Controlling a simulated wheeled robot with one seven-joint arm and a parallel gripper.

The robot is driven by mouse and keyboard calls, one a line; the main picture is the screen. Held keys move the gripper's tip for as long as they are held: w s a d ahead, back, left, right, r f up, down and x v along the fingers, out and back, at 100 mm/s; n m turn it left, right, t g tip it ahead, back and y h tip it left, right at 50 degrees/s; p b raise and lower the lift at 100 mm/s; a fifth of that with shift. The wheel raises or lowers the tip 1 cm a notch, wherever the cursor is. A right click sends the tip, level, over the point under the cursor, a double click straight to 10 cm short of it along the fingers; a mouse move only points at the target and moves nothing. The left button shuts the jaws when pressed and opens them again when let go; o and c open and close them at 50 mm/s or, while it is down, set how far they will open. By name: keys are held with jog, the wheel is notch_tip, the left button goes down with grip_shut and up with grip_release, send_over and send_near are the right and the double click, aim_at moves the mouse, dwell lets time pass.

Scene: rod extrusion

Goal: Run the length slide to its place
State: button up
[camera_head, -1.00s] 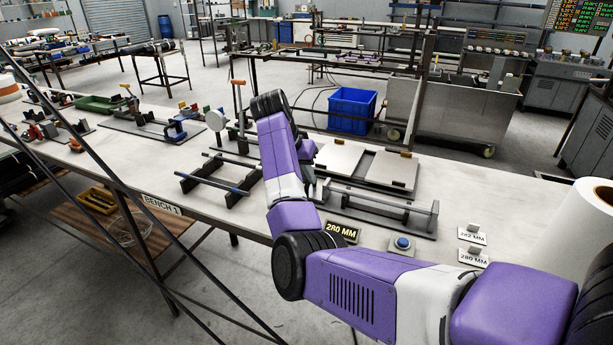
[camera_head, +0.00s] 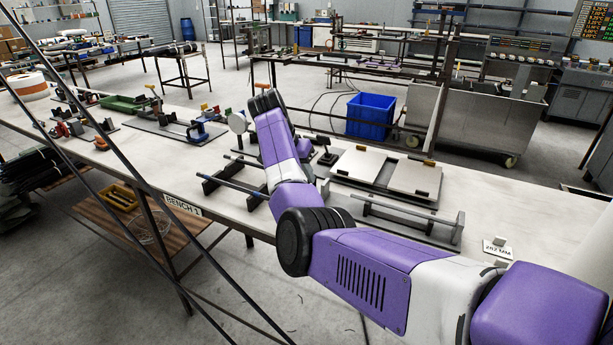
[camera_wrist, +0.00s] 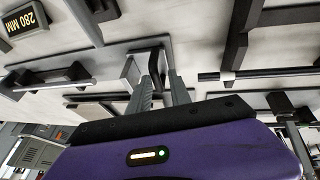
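The length gauge (camera_head: 400,218), a grey base with a long rail and end blocks, lies on the bench right of my arm. In the wrist view, its grey rail (camera_wrist: 86,20) and a thin rod (camera_wrist: 60,85) run at the left. A grey bracket with a dark upright strip (camera_wrist: 155,68), which looks like the length slide, is at the fingertips. My gripper (camera_wrist: 162,82) has its two grey fingers apart, on either side of this strip. Whether they touch it is unclear. In the head view my arm hides the fingers and the slide.
A "280 MM" sign (camera_wrist: 22,22) is at the wrist view's upper left. A rod rest (camera_head: 232,185) holding a rod stands left of my arm. A plate fixture (camera_head: 385,174) lies behind the gauge.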

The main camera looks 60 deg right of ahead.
jog(key=shift+o, duration=0.6)
jog(key=v, duration=0.7)
jog(key=shift+a+r+b, duration=0.2)
jog(key=shift+r+b, duration=0.15)
jog(key=shift+b, duration=0.1)
